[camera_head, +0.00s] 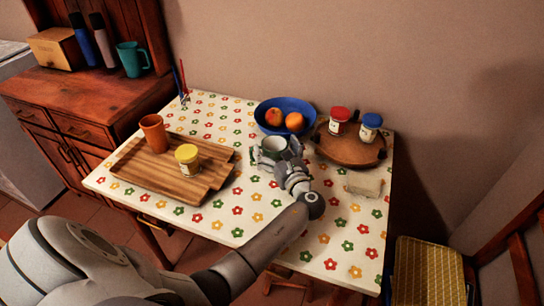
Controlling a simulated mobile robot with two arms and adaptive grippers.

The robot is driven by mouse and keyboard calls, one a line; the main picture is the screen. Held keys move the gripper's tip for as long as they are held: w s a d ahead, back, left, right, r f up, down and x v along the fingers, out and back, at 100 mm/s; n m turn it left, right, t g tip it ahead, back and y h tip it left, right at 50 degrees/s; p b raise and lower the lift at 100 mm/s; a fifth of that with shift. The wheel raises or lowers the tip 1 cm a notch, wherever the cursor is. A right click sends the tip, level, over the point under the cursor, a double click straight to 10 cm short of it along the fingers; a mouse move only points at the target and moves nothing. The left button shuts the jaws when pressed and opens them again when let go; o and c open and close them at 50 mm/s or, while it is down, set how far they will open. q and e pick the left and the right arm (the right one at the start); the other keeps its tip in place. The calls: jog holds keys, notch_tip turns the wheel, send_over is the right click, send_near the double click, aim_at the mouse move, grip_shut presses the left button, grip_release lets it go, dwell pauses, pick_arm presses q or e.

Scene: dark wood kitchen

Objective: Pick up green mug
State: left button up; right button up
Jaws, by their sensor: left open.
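A green mug (273,146) with a pale rim stands on the flowered table, just in front of the blue bowl. My left arm reaches in from the lower left, and my left gripper (278,155) is at the mug. Its open fingers are on the near side and flanks of the mug, and they hide its lower part. I cannot tell whether they touch it. A teal mug (132,59) stands on the wooden cabinet at the far left, away from the gripper. My right gripper is not in view.
The flowered table (300,240) also bears a blue bowl (265,112) with fruit, a round wooden tray (347,150) with two jars, a pale block (363,184), and a wooden board (150,177) with an orange cup (154,133) and yellow-lidded jar (187,158). The near right tabletop is clear.

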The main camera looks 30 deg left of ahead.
pick_arm(q)
jog(key=c, duration=1.3)
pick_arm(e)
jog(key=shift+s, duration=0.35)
pick_arm(q)
jog(key=shift+r, duration=0.2)
